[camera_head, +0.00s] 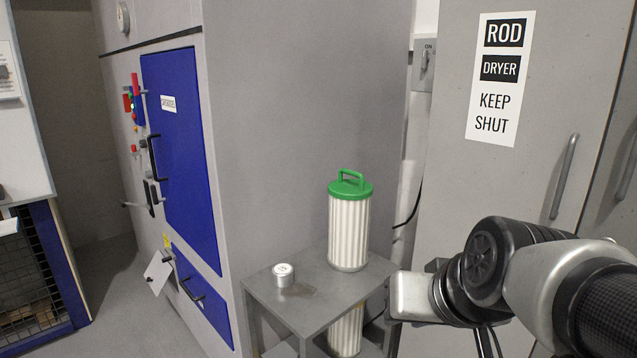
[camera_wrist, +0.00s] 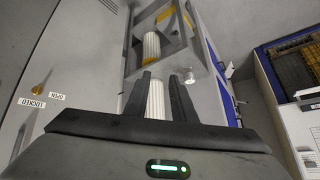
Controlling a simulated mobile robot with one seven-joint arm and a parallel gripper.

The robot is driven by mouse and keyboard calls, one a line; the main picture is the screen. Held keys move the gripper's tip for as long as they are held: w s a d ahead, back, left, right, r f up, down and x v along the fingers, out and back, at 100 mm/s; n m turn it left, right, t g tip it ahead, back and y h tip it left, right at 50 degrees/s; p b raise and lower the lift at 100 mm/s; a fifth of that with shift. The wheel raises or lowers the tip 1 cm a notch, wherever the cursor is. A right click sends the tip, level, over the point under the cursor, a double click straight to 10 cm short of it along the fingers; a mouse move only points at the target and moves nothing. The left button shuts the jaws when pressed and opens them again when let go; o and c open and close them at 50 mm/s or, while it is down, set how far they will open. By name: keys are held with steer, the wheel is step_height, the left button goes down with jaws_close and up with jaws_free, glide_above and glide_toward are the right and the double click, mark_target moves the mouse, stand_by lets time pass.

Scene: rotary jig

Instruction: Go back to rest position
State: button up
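My gripper (camera_wrist: 160,80) shows in the wrist view with its two dark fingers apart. A white pleated cylinder (camera_wrist: 157,98) shows in the gap between them, with space at its sides, and I cannot tell how far beyond the fingers it stands. In the head view my arm reaches in from the right, and the fingertips are hidden behind its links. A white pleated cartridge (camera_head: 348,232) with a green handled lid (camera_head: 350,187) stands upright on a small grey table (camera_head: 315,300), left of my arm and apart from it.
A small silver cap (camera_head: 283,274) sits on the table's left part. Another white cartridge (camera_head: 346,332) stands below the tabletop. A grey cabinet with a shut blue door (camera_head: 185,150) is behind left. The rod dryer (camera_head: 540,150) stands shut at right. Floor (camera_head: 110,300) is clear at left.

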steer(key=s+g+h, duration=0.1)
steer(key=s+g, duration=0.1)
steer(key=s, duration=0.5)
step_height(320, 180, up, 15)
steer(key=p, duration=1.5)
steer(key=shift+s+d+n+p, duration=0.25)
steer(key=shift+d+n+p, duration=0.1)
steer(key=shift+d+n, duration=0.1)
